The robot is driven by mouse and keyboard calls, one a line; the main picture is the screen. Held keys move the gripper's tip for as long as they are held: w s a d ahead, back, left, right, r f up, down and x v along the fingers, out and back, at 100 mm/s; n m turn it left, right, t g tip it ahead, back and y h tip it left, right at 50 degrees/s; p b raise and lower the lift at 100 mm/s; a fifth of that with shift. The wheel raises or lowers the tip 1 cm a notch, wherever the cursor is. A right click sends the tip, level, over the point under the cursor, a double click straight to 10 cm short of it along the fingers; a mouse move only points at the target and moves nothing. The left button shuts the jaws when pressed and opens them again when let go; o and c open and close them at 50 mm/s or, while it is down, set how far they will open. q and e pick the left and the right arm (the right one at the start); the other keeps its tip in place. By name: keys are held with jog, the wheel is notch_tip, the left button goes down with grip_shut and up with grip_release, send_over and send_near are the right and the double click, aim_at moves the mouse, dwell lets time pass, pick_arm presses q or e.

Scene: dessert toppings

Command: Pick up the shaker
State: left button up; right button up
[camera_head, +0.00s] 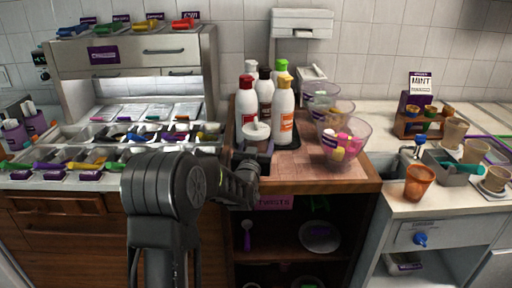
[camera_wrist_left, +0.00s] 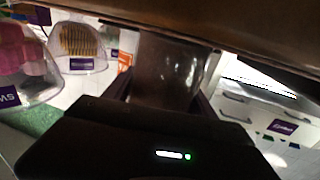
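The shaker (camera_head: 257,131) has a pale round top and a translucent grey-brown body. It is upright at the front left of the wooden board, in front of the bottles. My left gripper (camera_head: 246,167) is at its lower body. In the left wrist view the shaker's body (camera_wrist_left: 168,68) fills the space between the two dark fingers, which lie close against both sides. The gripper looks shut on it. I cannot tell whether its base touches the board. My right gripper is not in view.
Several squeeze bottles (camera_head: 284,112) stand close behind the shaker. A clear bowl of colourful pieces (camera_head: 342,140) is to the right. A topping station (camera_head: 135,60) with trays is at the left. The wooden board (camera_head: 300,172) is bare in front of the bowl.

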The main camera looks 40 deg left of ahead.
pick_arm(q)
jog(key=c, duration=1.2)
jog(key=shift+c, duration=0.2)
notch_tip(320, 180, up, 10)
jog(key=shift+r, duration=0.1)
dwell(0.4)
